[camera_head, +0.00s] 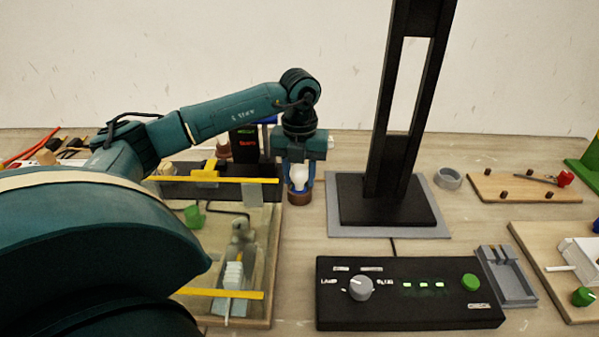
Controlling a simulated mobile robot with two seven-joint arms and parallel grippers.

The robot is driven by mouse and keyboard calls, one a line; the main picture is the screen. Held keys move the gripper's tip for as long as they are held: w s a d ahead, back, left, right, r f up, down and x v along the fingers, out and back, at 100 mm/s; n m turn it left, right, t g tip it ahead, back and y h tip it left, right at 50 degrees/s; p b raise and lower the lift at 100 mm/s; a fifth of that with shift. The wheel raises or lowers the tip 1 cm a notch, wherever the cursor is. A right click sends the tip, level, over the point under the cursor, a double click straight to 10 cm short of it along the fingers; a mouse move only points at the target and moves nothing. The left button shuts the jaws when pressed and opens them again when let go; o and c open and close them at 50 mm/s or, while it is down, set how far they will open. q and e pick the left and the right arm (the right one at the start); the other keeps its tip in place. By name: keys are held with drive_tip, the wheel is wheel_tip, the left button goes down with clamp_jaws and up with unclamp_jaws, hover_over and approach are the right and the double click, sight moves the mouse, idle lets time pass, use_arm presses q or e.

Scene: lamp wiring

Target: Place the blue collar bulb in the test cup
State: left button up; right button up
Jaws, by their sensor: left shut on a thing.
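My left gripper (299,184) comes down from the wrist, pointing at the table, and is shut on the white bulb (298,173). The blue at the bulb's lower end is hard to tell from the blue fingers. A small brown round cup (299,199) stands directly below the bulb. I cannot tell whether the bulb's base is inside the cup or just above it. My right gripper is not in view.
A black control box (408,293) with a grey knob and green button lies in front. A black post (390,207) stands on a grey base to the right. A wooden tray with yellow bars (220,295) is left of the cup. A grey ring (447,178) lies further right.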

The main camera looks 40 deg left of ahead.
use_arm(q)
drive_tip(key=shift+f, duration=0.1)
drive_tip(key=o, duration=1)
wheel_tip(320, 180, up, 12)
drive_tip(key=shift+r, duration=0.2)
idle(0.3)
